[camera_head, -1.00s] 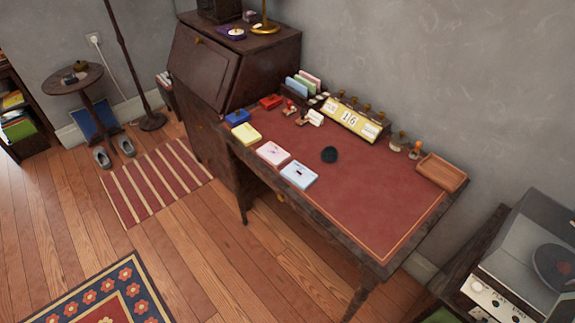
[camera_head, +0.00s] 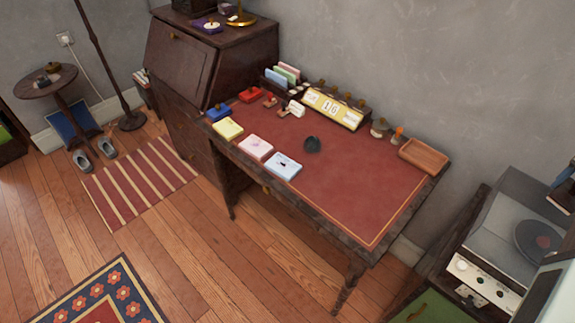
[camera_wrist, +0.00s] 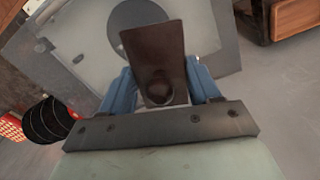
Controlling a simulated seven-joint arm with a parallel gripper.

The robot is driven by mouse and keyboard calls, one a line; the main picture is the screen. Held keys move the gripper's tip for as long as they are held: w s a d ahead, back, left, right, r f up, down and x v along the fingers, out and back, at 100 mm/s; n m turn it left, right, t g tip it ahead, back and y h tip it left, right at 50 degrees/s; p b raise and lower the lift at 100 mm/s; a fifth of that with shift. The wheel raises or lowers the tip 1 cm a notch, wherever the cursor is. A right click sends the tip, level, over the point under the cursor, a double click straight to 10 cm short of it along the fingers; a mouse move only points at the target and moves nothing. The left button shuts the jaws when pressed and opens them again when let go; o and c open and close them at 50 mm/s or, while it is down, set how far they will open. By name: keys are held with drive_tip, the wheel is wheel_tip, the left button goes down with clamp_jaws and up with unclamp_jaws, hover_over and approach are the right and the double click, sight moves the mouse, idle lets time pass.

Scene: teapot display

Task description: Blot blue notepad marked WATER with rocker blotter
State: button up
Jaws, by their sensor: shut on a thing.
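The light blue notepad (camera_head: 283,166) lies on the red desk top near its front edge, right of a pink notepad (camera_head: 256,148) and a yellow one (camera_head: 228,128). It bears a small dark mark; its lettering is too small to read. My gripper (camera_wrist: 160,72) is shut on a dark brown piece with a round knob, which looks like the rocker blotter (camera_wrist: 150,42). Its underside is hidden. In the head view the dark piece (camera_head: 560,198) shows at the right edge, well right of the desk and apart from the notepad.
A record player (camera_head: 510,235) stands right of the desk, below my gripper. The desk's right front is clear.

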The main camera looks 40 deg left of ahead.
drive_tip(key=shift+c, duration=0.4)
drive_tip(key=shift+a, duration=0.1)
drive_tip(key=shift+a, duration=0.4)
drive_tip(key=s+a+f+n, duration=0.1)
drive_tip(key=a+n, duration=0.2)
drive_tip(key=a, duration=1)
drive_tip(key=n, duration=0.6)
hover_over(283, 165)
drive_tip(key=shift+f, duration=9.75)
